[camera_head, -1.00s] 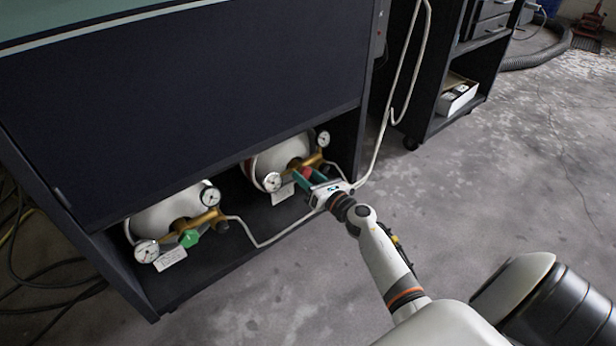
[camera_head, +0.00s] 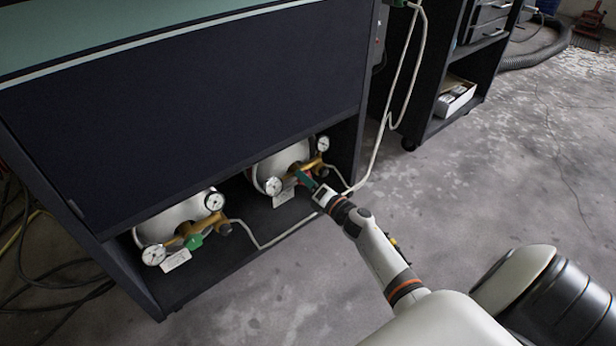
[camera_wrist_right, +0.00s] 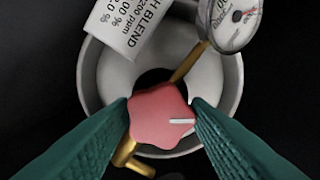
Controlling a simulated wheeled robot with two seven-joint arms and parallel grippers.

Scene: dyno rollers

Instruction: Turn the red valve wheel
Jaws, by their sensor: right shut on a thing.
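The red valve wheel (camera_wrist_right: 158,115) sits between the green fingers of my right gripper in the right wrist view. It is a lobed knob with a short white mark pointing right, on the brass fitting in front of the right-hand cylinder. My right gripper (camera_head: 304,176) is shut on the wheel, with one finger on each side. In the head view the fingers and wrist hide most of the wheel. The white cylinder (camera_head: 279,160) lies on the low shelf with two gauges on its fitting. My left gripper is out of view.
A second cylinder (camera_head: 184,217) with a green valve wheel (camera_head: 194,241) lies to the left in the same dark cabinet (camera_head: 180,110). A pale pipe (camera_head: 262,246) runs in front of the shelf and up the cabinet's right side. The floor at right is clear.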

